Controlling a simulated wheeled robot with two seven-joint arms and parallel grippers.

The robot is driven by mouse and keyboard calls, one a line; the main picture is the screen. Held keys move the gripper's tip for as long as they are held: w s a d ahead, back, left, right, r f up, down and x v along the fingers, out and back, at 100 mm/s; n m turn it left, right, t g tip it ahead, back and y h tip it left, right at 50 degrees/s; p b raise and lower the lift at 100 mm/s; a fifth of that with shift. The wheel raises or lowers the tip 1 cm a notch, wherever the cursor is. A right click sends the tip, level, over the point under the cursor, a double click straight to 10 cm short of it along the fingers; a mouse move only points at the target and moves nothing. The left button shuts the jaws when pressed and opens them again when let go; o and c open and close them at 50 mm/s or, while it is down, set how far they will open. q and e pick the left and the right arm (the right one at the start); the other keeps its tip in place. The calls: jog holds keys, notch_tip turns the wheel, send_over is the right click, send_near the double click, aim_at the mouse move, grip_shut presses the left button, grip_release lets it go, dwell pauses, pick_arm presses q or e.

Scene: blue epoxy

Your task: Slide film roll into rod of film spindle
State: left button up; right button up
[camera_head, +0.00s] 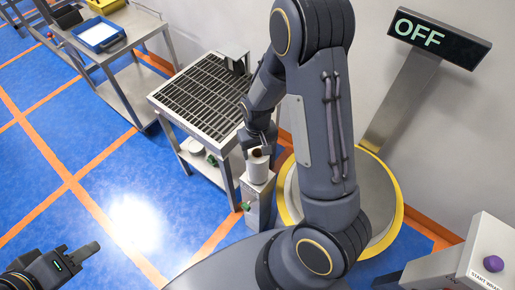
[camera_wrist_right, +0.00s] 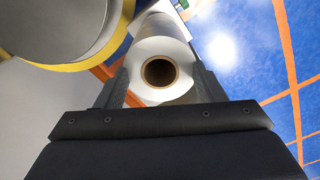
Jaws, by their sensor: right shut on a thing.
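The white film roll (camera_head: 257,172) with a brown core stands roughly upright near the middle of the head view. It also shows end-on in the right wrist view (camera_wrist_right: 150,48), its round brown core facing the camera. My right gripper (camera_head: 260,148) is shut on the roll, one finger on each side of it. A grey metal stand (camera_head: 258,203) with a green knob lies directly below the roll and looks like the film spindle. No rod is clearly visible, and I cannot tell whether the roll touches the stand. My left gripper (camera_head: 84,254) is empty at the lower left; its finger gap is unclear.
A grated metal table (camera_head: 207,92) stands behind and left of the roll. A round turntable (camera_head: 377,205) with a yellow rim and a mast marked OFF (camera_head: 437,39) is at the right. A box with a purple button (camera_head: 493,263) is lower right.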

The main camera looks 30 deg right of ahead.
jog(key=shift+f+b, duration=0.5)
jog(key=shift+f, duration=0.1)
jog(key=o, duration=1.3)
jog(key=shift+o, duration=0.2)
notch_tip(320, 180, up, 5)
jog(key=p, duration=0.4)
jog(key=shift+r, duration=0.1)
notch_tip(320, 180, up, 8)
